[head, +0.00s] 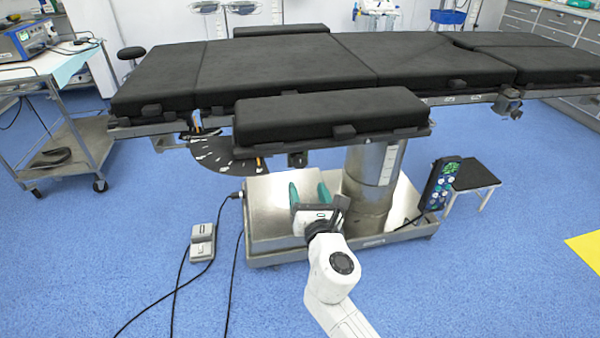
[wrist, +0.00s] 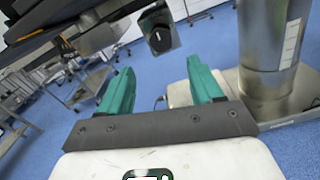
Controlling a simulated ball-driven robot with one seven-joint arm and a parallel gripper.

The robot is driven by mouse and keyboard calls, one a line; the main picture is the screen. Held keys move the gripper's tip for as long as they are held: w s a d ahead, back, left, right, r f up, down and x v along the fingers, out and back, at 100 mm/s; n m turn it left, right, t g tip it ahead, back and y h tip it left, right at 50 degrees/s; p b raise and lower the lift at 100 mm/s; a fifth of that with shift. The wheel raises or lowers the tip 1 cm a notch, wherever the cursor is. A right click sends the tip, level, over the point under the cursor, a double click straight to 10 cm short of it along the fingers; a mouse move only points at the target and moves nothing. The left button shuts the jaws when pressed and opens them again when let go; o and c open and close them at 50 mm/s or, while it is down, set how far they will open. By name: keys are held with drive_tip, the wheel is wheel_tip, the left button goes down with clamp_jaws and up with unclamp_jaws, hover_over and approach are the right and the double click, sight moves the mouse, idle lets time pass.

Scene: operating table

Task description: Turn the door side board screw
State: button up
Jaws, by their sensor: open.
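The black padded side board (head: 330,115) sticks out from the near side of the operating table. A small dark clamp or knob (head: 297,158) hangs under it; I cannot tell for sure that it is the screw. In the wrist view a dark block with a round face (wrist: 160,38) shows beyond the fingertips, near the top middle. My gripper (head: 309,191) has two teal fingers, spread and empty, in front of the table base and below the board. In the wrist view my gripper (wrist: 160,72) is apart from the dark block.
The steel column (head: 372,180) and base (head: 265,205) of the table stand close to my gripper. A foot pedal (head: 202,243) with cables lies on the floor to the left. A small step stool (head: 473,176) stands at the right. The blue floor in front is mostly clear.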

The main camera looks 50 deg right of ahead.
sight(300, 165)
drive_tip(key=x, duration=0.9)
drive_tip(key=shift+d+b, duration=0.2)
drive_tip(key=shift+b, duration=0.2)
drive_tip(key=shift+c, duration=0.4)
drive_tip(key=c, duration=1)
